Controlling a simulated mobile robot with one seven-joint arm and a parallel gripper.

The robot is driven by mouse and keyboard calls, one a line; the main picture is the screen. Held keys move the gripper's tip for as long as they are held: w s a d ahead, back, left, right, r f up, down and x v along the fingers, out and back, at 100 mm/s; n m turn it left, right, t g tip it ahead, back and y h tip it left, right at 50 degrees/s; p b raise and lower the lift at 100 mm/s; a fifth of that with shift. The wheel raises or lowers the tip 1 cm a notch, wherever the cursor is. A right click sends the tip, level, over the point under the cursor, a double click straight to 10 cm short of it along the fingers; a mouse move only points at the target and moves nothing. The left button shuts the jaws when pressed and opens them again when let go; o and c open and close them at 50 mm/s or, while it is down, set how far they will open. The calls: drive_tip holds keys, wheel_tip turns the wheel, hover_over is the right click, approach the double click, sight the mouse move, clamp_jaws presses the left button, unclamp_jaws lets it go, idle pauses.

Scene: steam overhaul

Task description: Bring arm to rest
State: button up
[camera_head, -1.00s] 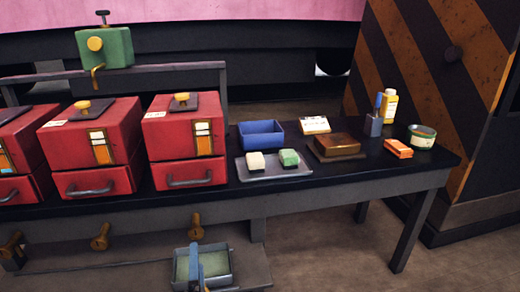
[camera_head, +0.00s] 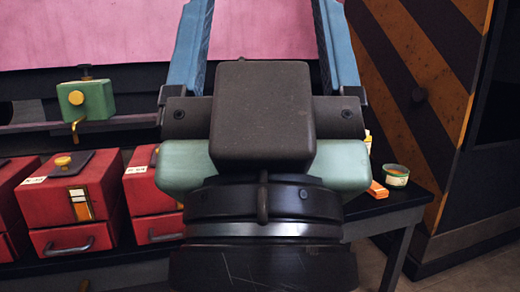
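My gripper (camera_head: 262,45) fills the middle of the head view, raised close to the camera. Its two blue fingers point up and stand wide apart, with only the pink surface showing between them. It is open and holds nothing that I can see. My arm's dark wrist and pale green housing hide the middle of the table, including the blue box and the tray that stood there.
Red boxes (camera_head: 75,205) stand on the dark table at left. A green device (camera_head: 88,102) sits on the rail behind them. An orange block (camera_head: 377,189) and a round tin (camera_head: 395,175) are at the table's right end. A striped panel (camera_head: 415,95) rises at right.

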wheel_tip(320, 180, up, 36)
drive_tip(key=p, duration=3.4)
drive_tip(key=shift+w+a+r, duration=0.15)
drive_tip(key=shift+r, duration=0.05)
